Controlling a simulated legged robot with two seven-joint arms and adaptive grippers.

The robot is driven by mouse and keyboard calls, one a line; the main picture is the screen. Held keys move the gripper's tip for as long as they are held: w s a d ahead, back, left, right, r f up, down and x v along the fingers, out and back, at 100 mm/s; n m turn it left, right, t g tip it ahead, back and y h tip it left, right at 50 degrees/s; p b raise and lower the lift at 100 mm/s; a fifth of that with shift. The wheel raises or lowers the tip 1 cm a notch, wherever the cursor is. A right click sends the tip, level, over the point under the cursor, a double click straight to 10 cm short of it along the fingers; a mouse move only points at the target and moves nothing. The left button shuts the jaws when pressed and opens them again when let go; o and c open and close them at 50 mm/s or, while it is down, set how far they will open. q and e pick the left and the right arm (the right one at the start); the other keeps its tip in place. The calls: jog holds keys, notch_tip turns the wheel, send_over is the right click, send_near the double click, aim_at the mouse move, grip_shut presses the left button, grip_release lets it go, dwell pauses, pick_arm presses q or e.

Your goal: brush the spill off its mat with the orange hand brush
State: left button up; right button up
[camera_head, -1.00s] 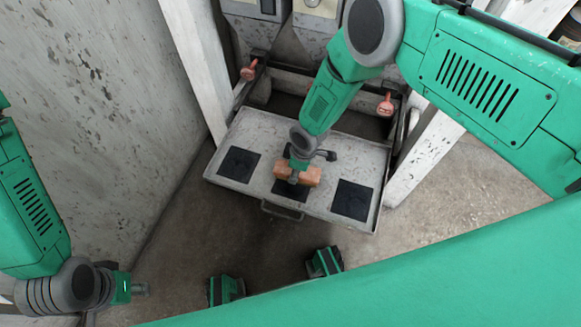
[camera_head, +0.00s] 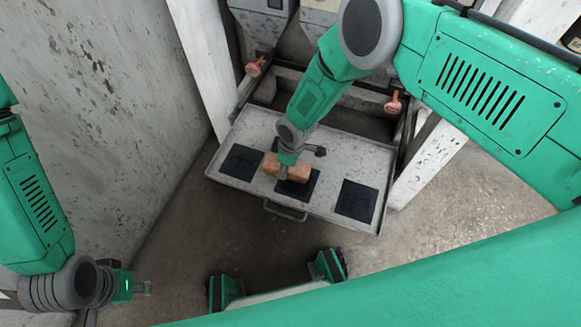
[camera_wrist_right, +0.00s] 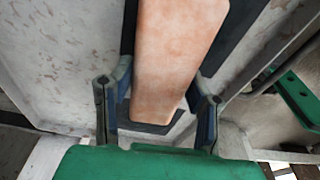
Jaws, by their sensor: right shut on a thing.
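The orange hand brush (camera_head: 272,165) is in my right gripper (camera_head: 287,169), over the upper left part of the middle dark mat (camera_head: 304,190). In the right wrist view the brush (camera_wrist_right: 172,50) lies between the two fingers of the right gripper (camera_wrist_right: 160,85). I cannot tell whether it touches the mat. A left mat (camera_head: 241,162) and a right mat (camera_head: 357,200) lie on the same grey tray (camera_head: 330,152). I cannot make out the spill on any mat. My left gripper (camera_head: 142,288) is at the lower left, away from the tray; its finger gap is too small to judge.
The tray has a raised rim and a front handle (camera_head: 285,211). Two reddish knobs (camera_head: 254,67) (camera_head: 394,104) stand behind it. Pale posts (camera_head: 201,65) (camera_head: 428,160) flank the tray, and a spotted wall (camera_head: 90,110) is at left. Floor in front is partly clear.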

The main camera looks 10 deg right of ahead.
jog(key=shift+r, duration=0.1)
jog(key=shift+s+d+r+p, duration=0.5)
jog(key=shift+d+r+p, duration=0.3)
jog(key=shift+p, duration=0.4)
jog(key=shift+d+f, duration=0.1)
jog(key=shift+f, duration=0.05)
jog(key=shift+r+p, duration=0.9)
jog(key=shift+r, duration=0.35)
notch_tip(320, 180, up, 4)
jog(key=p, duration=0.3)
jog(key=shift+r, duration=0.1)
